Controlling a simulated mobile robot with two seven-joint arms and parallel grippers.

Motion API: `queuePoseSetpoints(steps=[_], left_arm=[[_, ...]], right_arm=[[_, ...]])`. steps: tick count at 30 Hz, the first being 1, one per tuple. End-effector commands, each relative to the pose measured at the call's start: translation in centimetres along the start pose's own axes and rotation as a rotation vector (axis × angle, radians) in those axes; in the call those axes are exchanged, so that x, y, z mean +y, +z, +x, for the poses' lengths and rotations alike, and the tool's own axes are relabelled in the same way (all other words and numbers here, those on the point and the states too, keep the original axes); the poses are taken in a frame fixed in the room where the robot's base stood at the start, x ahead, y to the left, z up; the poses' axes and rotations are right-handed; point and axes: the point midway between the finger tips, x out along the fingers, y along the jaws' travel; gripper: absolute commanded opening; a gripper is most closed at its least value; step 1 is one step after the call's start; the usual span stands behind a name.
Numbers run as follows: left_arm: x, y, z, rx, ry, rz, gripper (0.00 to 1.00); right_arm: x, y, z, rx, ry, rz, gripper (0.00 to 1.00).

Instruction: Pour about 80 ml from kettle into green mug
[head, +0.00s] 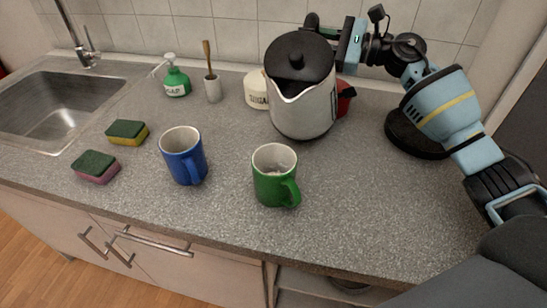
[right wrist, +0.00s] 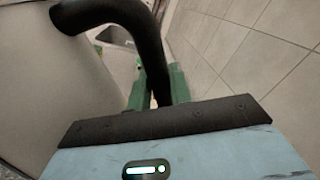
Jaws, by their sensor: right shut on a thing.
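The kettle (head: 302,98), pale metal with a black lid, is off its black base and roughly upright, behind the green mug (head: 268,188), its spout towards the front. Whether its bottom touches the counter I cannot tell. My right gripper (head: 334,40) is shut on the kettle's black handle (right wrist: 116,14); its green fingers close around the handle in the right wrist view (right wrist: 158,88). The green mug stands upright, open at the top, handle to the front right; something pale shows inside. My left gripper is not in view.
A blue mug (head: 184,158) stands left of the green mug. Two sponges (head: 127,132), a soap bottle (head: 176,80), a brush in a cup (head: 212,86) and a sugar jar (head: 257,90) are around. The kettle base (head: 412,138) is at right. The sink (head: 65,105) is at left.

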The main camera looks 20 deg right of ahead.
Motion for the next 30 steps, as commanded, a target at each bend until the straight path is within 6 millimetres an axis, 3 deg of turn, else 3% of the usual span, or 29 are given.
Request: queuePoseSetpoints(steps=[5, 10, 18, 30], left_arm=[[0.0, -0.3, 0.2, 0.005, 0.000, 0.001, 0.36], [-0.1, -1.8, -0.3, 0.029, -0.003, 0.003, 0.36], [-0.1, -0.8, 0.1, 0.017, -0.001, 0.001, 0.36], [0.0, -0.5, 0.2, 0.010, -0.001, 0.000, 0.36]], right_arm=[[-1.5, -1.0, 0.0, -0.001, 0.001, 0.177, 0.00], [-2.8, -1.0, 0.0, 0.003, 0.006, 0.368, 0.00], [-1.4, -3.9, -0.1, 0.012, 0.012, 0.510, 0.00], [-1.1, -4.5, -0.1, 0.012, 0.012, 0.559, 0.00]])
